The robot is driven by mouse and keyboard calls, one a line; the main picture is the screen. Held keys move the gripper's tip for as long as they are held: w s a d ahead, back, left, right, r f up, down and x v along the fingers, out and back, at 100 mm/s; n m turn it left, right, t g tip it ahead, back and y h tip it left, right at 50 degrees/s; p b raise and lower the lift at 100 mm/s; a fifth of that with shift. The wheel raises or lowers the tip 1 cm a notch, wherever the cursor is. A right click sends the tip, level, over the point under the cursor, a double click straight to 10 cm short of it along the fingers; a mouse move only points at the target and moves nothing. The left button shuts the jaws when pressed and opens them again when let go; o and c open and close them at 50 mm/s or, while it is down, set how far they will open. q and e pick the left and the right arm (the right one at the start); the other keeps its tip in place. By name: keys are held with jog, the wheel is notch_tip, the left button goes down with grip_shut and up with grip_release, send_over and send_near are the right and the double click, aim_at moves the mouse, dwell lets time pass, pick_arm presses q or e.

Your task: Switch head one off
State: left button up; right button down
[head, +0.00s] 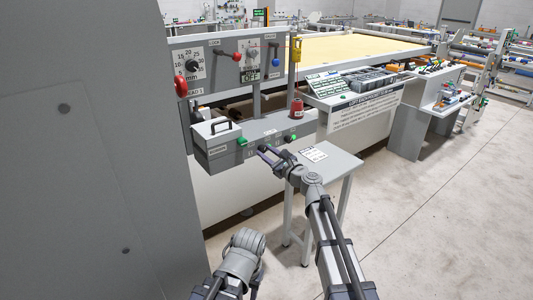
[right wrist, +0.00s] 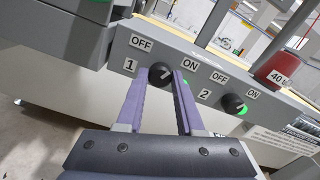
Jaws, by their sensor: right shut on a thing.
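The head one knob (right wrist: 160,75) is a round black dial with a white mark. It sits on the front of a grey control box (head: 221,149), between an OFF label (right wrist: 141,43) on its left and an ON label (right wrist: 190,65) on its right. Its white mark appears to lean up and right. My right gripper (head: 263,150) is at the box front; in the right wrist view its purple fingers (right wrist: 160,82) are shut on this knob, one on each side. In the head view the gripper hides the knob. My left arm shows at the bottom, but its gripper does not.
A second black knob (right wrist: 233,104), labelled 2, is close on the right. A red 40 weight (head: 297,109) stands on the box and a green button (head: 242,141) is on its left. A small grey table (head: 338,164) stands right of the box. Floor at right is clear.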

jog(key=n, duration=1.1)
jog(key=shift+n, duration=0.3)
dwell(0.3)
jog(key=c, duration=0.5)
grip_release()
jog(key=shift+c, duration=0.2)
jog(key=v, duration=0.7)
jog(key=shift+s+d, duration=0.25)
jog(key=shift+s, duration=0.05)
